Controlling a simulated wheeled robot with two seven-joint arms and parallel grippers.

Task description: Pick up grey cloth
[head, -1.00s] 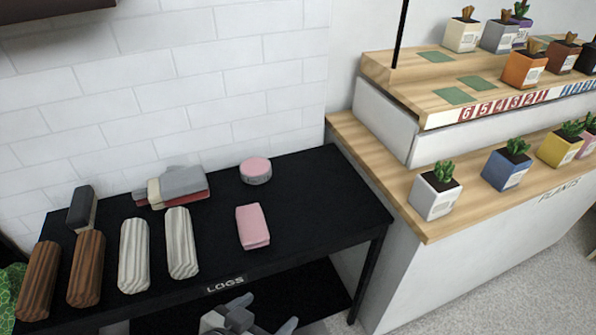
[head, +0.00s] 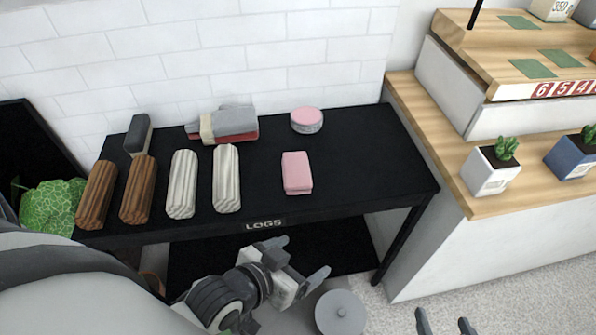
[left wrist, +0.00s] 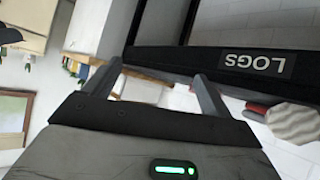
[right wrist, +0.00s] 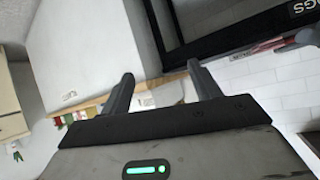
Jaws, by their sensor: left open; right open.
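The grey cloth (head: 237,119) lies at the back of the black table (head: 350,150), on top of a stack with a beige strip and a red cloth (head: 237,138). My left gripper (head: 296,262) is open and empty in front of the table's front edge, well apart from the cloth. In the left wrist view, its fingers (left wrist: 155,85) are spread with nothing between them. My right gripper (head: 444,322) is open and empty at the bottom right of the head view, far from the cloth. Its spread fingers (right wrist: 160,80) also show in the right wrist view.
A dark block (head: 138,135), pink round item (head: 307,120) and pink folded cloth (head: 297,173) share the table. A wooden plant shelf (head: 440,150) stands right.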

